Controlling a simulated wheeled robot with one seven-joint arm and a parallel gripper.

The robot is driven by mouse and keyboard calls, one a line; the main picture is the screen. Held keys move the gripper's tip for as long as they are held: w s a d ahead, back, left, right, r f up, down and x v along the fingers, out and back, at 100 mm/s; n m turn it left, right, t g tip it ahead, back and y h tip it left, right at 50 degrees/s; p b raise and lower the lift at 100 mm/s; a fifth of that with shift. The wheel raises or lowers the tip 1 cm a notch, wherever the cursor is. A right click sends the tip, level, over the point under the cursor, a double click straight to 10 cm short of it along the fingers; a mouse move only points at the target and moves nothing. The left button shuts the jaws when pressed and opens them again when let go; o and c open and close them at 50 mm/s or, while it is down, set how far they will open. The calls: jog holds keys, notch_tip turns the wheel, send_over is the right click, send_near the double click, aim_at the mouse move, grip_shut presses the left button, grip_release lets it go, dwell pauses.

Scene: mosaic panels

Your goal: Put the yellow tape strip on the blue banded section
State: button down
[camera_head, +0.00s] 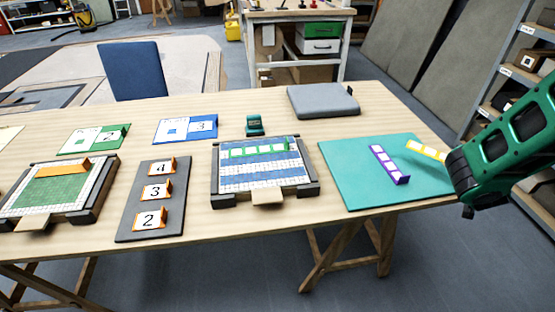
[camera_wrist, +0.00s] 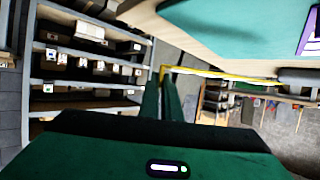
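My gripper (camera_wrist: 164,82) shows in the wrist view with its two fingers close together at the end of the yellow tape strip (camera_wrist: 225,75). The strip appears held clear of the table. In the head view, the yellow strip (camera_head: 427,150) has pale squares and appears over the right side of the teal mat (camera_head: 345,185), beside my green gripper body; the fingertips are hidden there. The blue banded section (camera_head: 238,170) lies on the framed panel at the table's middle. A green strip (camera_head: 258,151) with pale squares lies across its upper part.
A purple strip (camera_head: 389,165) lies on the mat. A grey pad (camera_head: 323,100) and a small dark green block (camera_head: 254,125) sit behind. A dark tray (camera_head: 150,226) with numbered cards and a green panel (camera_head: 55,192) stand left. Shelves (camera_head: 510,70) stand at right.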

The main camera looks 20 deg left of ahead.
jog(key=s+a+r+n+y, duration=0.1)
jog(key=a+r+n+y, duration=0.15)
jog(key=a, duration=1.15)
jog(key=s+a+r+n+y, duration=0.1)
jog(key=a+n+y, duration=0.15)
jog(key=a, duration=1.15)
jog(key=s+a+r+n+y, duration=0.1)
jog(key=s+a+y, duration=0.1)
jog(key=s+a, duration=0.6)
jog(key=s+a+r+n+g+y, duration=0.15)
jog(key=s+a, duration=0.35)
jog(key=a, duration=0.6)
jog(key=s+a+r+n+y, duration=0.1)
jog(key=s+a+n+y, duration=0.1)
jog(key=s+a, duration=0.6)
send_over(295, 172)
notch_tip(295, 172, down, 7)
jog(key=shift+r, duration=0.15)
jog(key=shift+f, duration=2)
jog(key=shift+f, duration=0.2)
